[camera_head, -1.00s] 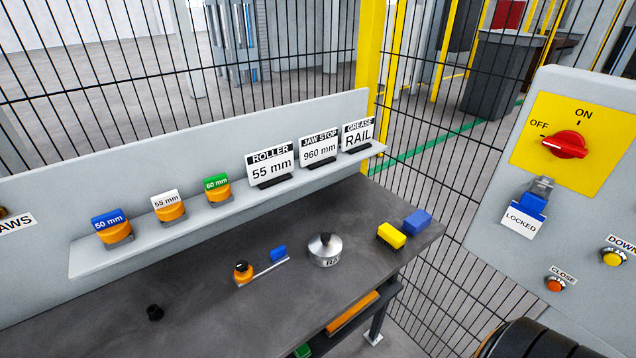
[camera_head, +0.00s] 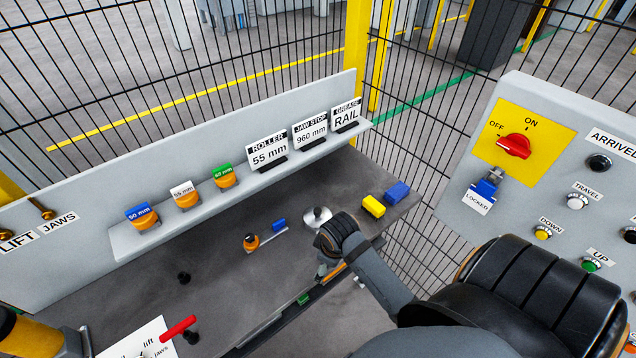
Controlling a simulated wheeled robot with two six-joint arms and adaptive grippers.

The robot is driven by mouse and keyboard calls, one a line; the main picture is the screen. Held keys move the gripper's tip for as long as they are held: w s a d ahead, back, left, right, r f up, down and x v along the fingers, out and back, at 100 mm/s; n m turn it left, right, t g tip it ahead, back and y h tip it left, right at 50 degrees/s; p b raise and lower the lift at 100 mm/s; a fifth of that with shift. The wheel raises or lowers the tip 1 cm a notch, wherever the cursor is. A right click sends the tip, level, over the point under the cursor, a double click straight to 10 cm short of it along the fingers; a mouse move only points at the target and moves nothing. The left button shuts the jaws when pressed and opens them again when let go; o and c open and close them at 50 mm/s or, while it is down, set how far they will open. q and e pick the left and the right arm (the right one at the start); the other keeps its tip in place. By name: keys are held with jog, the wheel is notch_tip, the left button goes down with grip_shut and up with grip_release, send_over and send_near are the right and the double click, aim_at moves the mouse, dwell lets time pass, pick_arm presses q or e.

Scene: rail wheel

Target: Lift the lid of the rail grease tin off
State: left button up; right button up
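The rail grease tin (camera_head: 317,218) is a round silver tin on the grey bench, its lid on top with a dark knob. My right arm reaches in from the lower right. Its black wrist joint appears just right of the tin and covers the tin's lower right edge; I cannot tell whether they touch. Only a small grey part of what may be my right gripper (camera_head: 323,270) shows below the wrist. Its fingers are hidden or too small to read. My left gripper is not visible.
A yellow block (camera_head: 373,206) and a blue block (camera_head: 397,192) lie right of the tin. A small holder with an orange piece (camera_head: 251,243) stands left of it. The shelf (camera_head: 150,240) behind carries labelled rollers and signs. A control panel (camera_head: 460,150) stands at right.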

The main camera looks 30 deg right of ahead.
aim_at(318, 210)
jog(key=w+d+r+n, duration=0.1)
jog(key=w+n, duration=0.3)
jog(key=w, duration=0.1)
jog(key=w+d+r+n+g, duration=0.1)
jog(key=w+n, duration=0.1)
jog(key=shift+w+d+r+p, duration=0.3)
jog(key=shift+w, duration=0.05)
jog(key=w+d+r+n, duration=0.1)
jog(key=w+r+n, duration=0.1)
jog(key=w+d+r+n+g, duration=0.1)
jog(key=w+r+n, duration=0.1)
jog(key=r+n, duration=0.1)
jog(key=w+d+r+n, duration=0.2)
jog(key=w+r+n, duration=0.1)
jog(key=shift+w+r+g+y+p, duration=0.1)
jog(key=shift+r+g+y+p, duration=0.05)
jog(key=shift+g+y+p, duration=0.2)
jog(key=shift+a+f+b, duration=0.1)
jog(key=shift+f+b, duration=0.25)
jog(key=shift+b, duration=0.1)
notch_tip(318, 210, down, 8)
jog(key=b, duration=0.8)
jog(key=shift+f, duration=0.9)
